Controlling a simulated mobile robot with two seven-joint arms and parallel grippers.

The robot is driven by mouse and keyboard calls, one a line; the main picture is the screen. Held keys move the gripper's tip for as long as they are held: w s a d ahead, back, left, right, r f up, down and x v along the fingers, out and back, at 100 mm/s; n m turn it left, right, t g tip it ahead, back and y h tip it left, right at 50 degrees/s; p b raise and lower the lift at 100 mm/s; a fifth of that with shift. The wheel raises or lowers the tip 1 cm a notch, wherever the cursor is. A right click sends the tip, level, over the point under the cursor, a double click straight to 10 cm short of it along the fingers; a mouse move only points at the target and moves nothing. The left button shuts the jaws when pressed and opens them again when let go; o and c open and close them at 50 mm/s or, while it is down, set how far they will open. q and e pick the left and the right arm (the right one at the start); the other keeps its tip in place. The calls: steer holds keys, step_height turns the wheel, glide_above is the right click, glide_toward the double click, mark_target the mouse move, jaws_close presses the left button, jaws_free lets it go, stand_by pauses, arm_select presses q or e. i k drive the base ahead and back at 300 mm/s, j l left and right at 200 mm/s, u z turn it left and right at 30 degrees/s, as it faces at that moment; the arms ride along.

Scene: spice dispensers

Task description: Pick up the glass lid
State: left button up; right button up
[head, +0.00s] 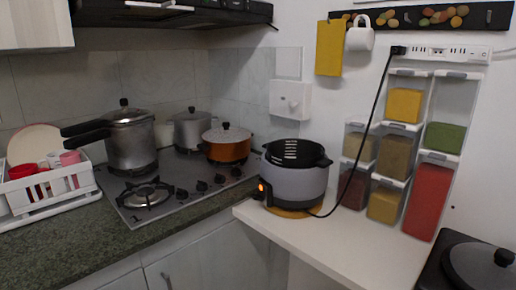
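A round lid (482,268) with a black knob and a pale rim lies at the bottom right in the head view, on a dark surface. It looks like the glass lid, and its right and lower parts are cut off by the picture's edge. What lies under it cannot be told. A light-coloured lid with a dark knob also sits on the orange pot (227,149) on the hob. Neither of my grippers shows in the head view.
A grey-white cooker (294,182) with a black cord stands on the white counter (340,240). Spice dispensers (428,195) hang on the wall behind. A hob (180,180) with pots and a dish rack (50,192) are at left. The counter's front part is clear.

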mark_target(469, 266)
steer(key=l+z, duration=0.15)
steer(key=z, duration=1.35)
steer(key=j+u, duration=0.5)
steer(key=i+j+u, duration=0.1)
steer(key=j+u, duration=0.2)
steer(key=u, duration=0.2)
steer(key=z, duration=1.45)
